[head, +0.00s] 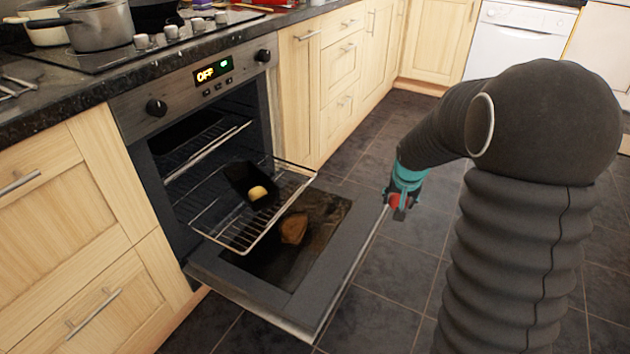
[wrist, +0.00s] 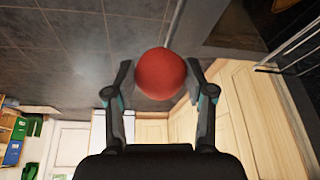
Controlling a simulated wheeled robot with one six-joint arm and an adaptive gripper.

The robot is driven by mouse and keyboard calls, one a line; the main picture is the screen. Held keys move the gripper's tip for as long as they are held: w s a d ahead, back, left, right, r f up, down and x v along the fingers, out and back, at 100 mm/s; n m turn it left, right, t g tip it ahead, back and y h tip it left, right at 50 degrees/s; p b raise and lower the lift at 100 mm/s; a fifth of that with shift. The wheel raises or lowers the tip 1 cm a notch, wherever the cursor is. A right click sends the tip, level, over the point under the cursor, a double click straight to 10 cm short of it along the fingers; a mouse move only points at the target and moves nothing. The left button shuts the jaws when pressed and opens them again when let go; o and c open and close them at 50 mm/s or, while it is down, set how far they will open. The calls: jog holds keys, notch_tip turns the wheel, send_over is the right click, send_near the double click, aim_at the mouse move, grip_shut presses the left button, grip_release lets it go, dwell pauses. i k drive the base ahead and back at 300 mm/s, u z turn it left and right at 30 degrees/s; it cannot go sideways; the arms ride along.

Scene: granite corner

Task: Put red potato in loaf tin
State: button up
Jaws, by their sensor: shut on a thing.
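My gripper (wrist: 160,85) is shut on the red potato (wrist: 160,74), which sits between its two fingers in the wrist view. In the head view my gripper (head: 399,206) is to the right of the open oven door, with a bit of the red potato (head: 397,200) showing. The dark loaf tin (head: 236,176) stands on the pulled-out oven rack, to the left of my gripper and apart from it. A pale yellow potato-like thing (head: 258,193) lies in the tin.
The wire oven rack (head: 240,243) sticks out over the lowered oven door (head: 300,290). A brown lump (head: 294,228) lies on the door. Pots (head: 98,22) stand on the hob above. The tiled floor (head: 390,290) right of the door is clear.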

aim_at(243, 186)
jog(key=z, duration=1.05)
jog(key=i, duration=3.25)
jog(key=u, duration=3.35)
jog(key=i, duration=0.55)
jog(key=z, duration=0.05)
